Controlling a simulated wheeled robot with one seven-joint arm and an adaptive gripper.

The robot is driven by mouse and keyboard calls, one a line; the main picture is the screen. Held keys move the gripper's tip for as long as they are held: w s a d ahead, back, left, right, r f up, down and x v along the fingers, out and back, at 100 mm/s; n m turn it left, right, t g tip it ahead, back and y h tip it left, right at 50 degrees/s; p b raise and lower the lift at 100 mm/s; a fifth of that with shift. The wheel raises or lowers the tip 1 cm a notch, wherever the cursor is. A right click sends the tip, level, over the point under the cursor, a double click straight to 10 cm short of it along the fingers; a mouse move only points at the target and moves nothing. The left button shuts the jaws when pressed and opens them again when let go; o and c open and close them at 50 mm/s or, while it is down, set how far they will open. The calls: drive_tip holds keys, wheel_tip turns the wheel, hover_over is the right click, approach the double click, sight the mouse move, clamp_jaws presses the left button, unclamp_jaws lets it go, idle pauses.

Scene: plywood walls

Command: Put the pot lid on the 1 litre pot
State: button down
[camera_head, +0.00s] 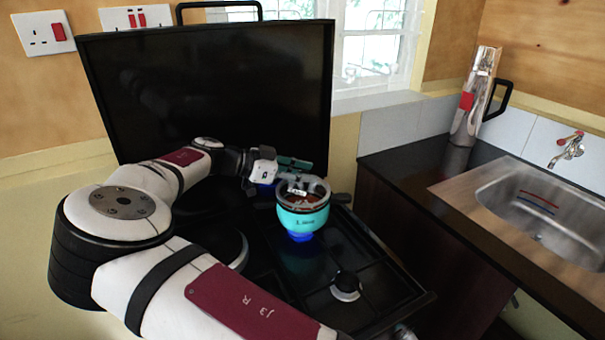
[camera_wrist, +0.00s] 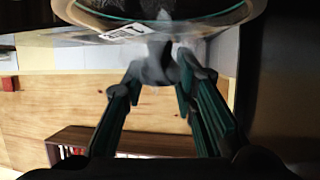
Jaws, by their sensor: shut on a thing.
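The 1 litre pot (camera_head: 303,218) is turquoise with small dark lettering, and it appears over the black hob. The pot lid (camera_head: 316,187) is a clear round lid, seen at the pot's mouth; I cannot tell whether it rests on the rim or is just above it. In the wrist view the lid's glass and pale rim (camera_wrist: 215,22) fill the top, with a white label. My gripper (camera_wrist: 160,72) has its teal-padded fingers closed on the lid's grey knob (camera_wrist: 157,55). In the head view my gripper (camera_head: 296,168) is just behind the pot.
The black hob (camera_head: 300,275) has a raised dark glass cover (camera_head: 210,90) behind it. A black-topped round piece (camera_head: 346,285) sits at its front right. A dark counter with a steel sink (camera_head: 550,205) and a shiny flask (camera_head: 476,95) lies to the right.

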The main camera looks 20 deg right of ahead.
drive_tip(key=shift+f, duration=0.65)
drive_tip(key=c, duration=1.2)
unclamp_jaws()
drive_tip(key=shift+a, duration=0.15)
